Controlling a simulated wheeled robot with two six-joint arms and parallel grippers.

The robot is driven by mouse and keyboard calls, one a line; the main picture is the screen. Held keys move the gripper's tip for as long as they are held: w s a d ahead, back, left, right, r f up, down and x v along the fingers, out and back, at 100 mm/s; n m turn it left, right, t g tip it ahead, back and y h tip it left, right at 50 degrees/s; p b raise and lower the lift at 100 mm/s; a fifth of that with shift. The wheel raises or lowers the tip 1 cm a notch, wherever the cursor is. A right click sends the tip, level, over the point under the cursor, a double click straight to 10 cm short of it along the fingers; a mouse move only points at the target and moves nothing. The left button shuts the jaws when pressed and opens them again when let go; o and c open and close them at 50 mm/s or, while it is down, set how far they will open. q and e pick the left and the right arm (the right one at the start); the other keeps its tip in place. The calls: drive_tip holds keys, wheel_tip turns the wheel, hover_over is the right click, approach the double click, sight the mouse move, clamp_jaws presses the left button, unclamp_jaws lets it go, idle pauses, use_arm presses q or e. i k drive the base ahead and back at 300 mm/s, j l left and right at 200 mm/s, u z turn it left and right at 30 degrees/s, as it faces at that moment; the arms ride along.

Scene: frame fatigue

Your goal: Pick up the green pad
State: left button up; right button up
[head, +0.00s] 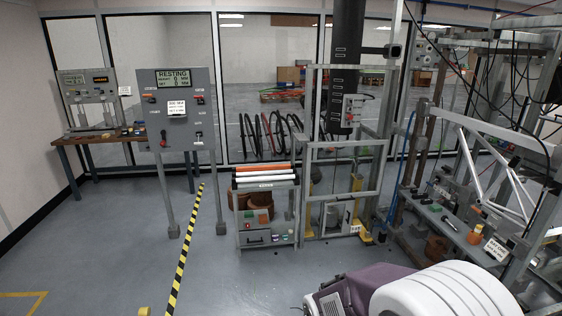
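I cannot pick out the green pad for certain. A small green patch (263,218) shows on the low grey cart in the middle. A small dark green item (428,200) lies on the grey bench at the right. Both are too small to tell whether either is the pad. Neither of my grippers is in view.
The low grey cart (267,181) carries orange and white rolls. A control panel (184,107) stands on two posts at the left. A caged test rig (342,180) stands behind. A purple and white ribbed thing (440,292) fills the bottom right.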

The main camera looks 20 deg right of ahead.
sight(436, 208)
drive_tip(key=i+l+z, duration=0.3)
drive_tip(key=i+z, duration=1.05)
drive_tip(key=i, duration=0.15)
drive_tip(key=i+l+z, duration=0.15)
drive_tip(key=i, duration=0.45)
drive_tip(key=i+z, duration=0.2)
drive_tip(key=i, duration=0.45)
drive_tip(key=i+j+z, duration=0.15)
drive_tip(key=i, duration=0.45)
drive_tip(key=i+j+z, duration=0.15)
drive_tip(key=i, duration=0.45)
drive_tip(key=i+l+u, duration=0.2)
drive_tip(key=i, duration=0.35)
drive_tip(key=i+l+u, duration=0.15)
drive_tip(key=i+l, duration=0.15)
drive_tip(key=i, duration=0.2)
